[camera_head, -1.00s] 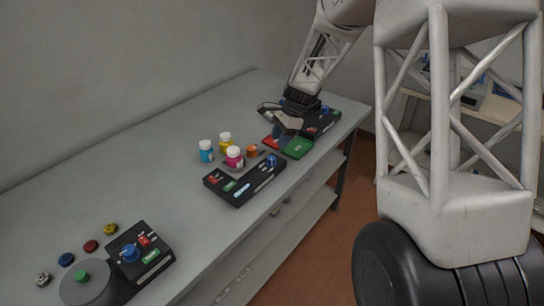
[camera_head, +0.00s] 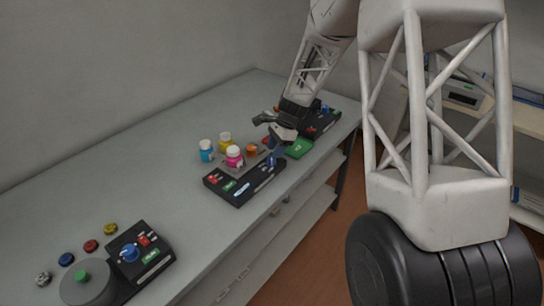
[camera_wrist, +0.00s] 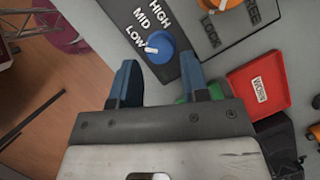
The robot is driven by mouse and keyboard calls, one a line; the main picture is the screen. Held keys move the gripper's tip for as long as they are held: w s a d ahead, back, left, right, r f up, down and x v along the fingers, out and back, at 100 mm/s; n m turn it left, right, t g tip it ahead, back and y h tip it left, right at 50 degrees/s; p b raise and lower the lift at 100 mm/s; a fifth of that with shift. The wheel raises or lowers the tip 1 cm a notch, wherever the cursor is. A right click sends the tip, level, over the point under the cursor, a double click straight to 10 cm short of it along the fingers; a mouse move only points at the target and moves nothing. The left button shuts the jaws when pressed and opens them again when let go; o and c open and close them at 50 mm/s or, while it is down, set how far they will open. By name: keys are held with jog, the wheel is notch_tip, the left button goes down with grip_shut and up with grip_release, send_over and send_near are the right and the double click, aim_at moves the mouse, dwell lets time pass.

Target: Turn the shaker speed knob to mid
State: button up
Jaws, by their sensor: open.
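The blue speed knob (camera_wrist: 158,47) sits on a black strip beside the words LOW, MID and HIGH in the wrist view. Its white pointer faces LOW. In the head view the knob (camera_head: 271,161) is at the right end of the black control panel (camera_head: 238,194), close below my gripper (camera_head: 274,146). In the wrist view my gripper (camera_wrist: 159,62) is open, its two blue fingers on either side of the knob's lower part in the picture. I cannot tell whether they touch it or how high they are above it.
An orange knob (camera_wrist: 217,4) with a LOCK label is close to the blue knob. A red tray (camera_wrist: 257,86) and a green tray (camera_head: 299,148) lie near. Blue (camera_head: 206,151), yellow (camera_head: 226,143) and magenta bottles (camera_head: 235,157) stand behind the panel. Another black device (camera_head: 140,254) is at front left.

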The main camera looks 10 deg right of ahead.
aim_at(271, 160)
jog(key=shift+x, duration=1.8)
jog(key=c, duration=0.6)
jog(key=shift+c, duration=0.2)
jog(key=shift+m, duration=0.3)
jog(key=m+t, duration=0.1)
jog(key=m, duration=0.3)
jog(key=shift+s+r+t, duration=0.1)
jog(key=shift+t, duration=0.3)
jog(key=m+t, duration=0.1)
jog(key=m, duration=0.3)
jog(key=shift+t, duration=0.3)
